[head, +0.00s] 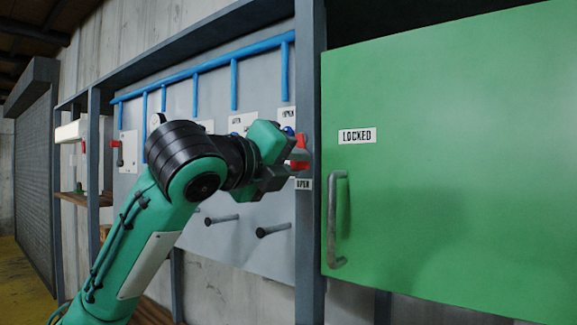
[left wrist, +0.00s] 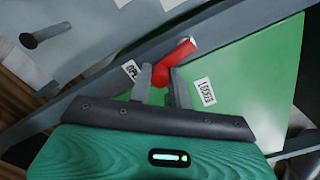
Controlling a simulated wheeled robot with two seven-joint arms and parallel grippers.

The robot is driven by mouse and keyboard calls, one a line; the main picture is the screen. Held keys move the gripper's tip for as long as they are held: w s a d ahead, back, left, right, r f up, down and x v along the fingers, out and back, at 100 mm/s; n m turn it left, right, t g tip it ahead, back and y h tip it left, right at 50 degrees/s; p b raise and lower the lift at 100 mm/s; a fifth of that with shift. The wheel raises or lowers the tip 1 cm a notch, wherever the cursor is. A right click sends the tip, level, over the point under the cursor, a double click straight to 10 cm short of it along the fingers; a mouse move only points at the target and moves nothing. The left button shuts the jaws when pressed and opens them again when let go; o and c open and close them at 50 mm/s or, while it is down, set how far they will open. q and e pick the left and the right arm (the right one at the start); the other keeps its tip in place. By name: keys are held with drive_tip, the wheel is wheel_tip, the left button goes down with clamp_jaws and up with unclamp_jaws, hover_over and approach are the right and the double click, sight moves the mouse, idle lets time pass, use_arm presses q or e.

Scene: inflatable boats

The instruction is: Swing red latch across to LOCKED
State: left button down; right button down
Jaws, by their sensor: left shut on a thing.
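The red latch (head: 301,150) sits at the grey post left of the green door (head: 460,150), partly hidden by my gripper in the head view. In the left wrist view the red latch (left wrist: 172,60) is a bent piece with its lower end between my fingers. My left gripper (head: 285,168) is shut on it; both fingers show in the left wrist view (left wrist: 162,85). The OPEN label (head: 304,184) is on the post just below the latch. The LOCKED label (head: 357,136) is on the door to its right. My right gripper is not in view.
A metal handle (head: 333,220) stands out from the door's left edge, below the LOCKED label. Dark pegs (head: 273,230) stick out of the grey panel (head: 240,255). Blue pipes (head: 205,65) run along the panel's top. Another red handle (head: 116,152) is at the far left.

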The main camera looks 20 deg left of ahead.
use_arm(q)
drive_tip(key=n, duration=0.2)
drive_tip(key=d+n+b, duration=0.1)
drive_tip(key=shift+s+d+r+n, duration=0.1)
drive_tip(key=shift+s+r+n, duration=0.15)
drive_tip(key=shift+n, duration=0.15)
drive_tip(key=n, duration=0.1)
drive_tip(key=d+n+b, duration=0.1)
drive_tip(key=n, duration=0.1)
drive_tip(key=shift+s+r+n, duration=0.15)
drive_tip(key=shift+r+n, duration=0.15)
drive_tip(key=shift+r, duration=0.1)
drive_tip(key=n+b, duration=0.1)
drive_tip(key=r+n+b, duration=0.1)
drive_tip(key=n, duration=0.1)
drive_tip(key=shift+s+d+n, duration=0.1)
drive_tip(key=shift+d+n, duration=0.2)
drive_tip(key=shift+d, duration=0.05)
drive_tip(key=n, duration=0.1)
drive_tip(key=r+n+b, duration=0.1)
drive_tip(key=n, duration=0.1)
drive_tip(key=shift+d+r, duration=0.15)
drive_tip(key=shift+r+n+b, duration=0.2)
drive_tip(key=shift+n+b, duration=0.2)
drive_tip(key=shift+n, duration=0.3)
drive_tip(key=shift+r, duration=0.1)
drive_tip(key=c, duration=1.3)
unclamp_jaws()
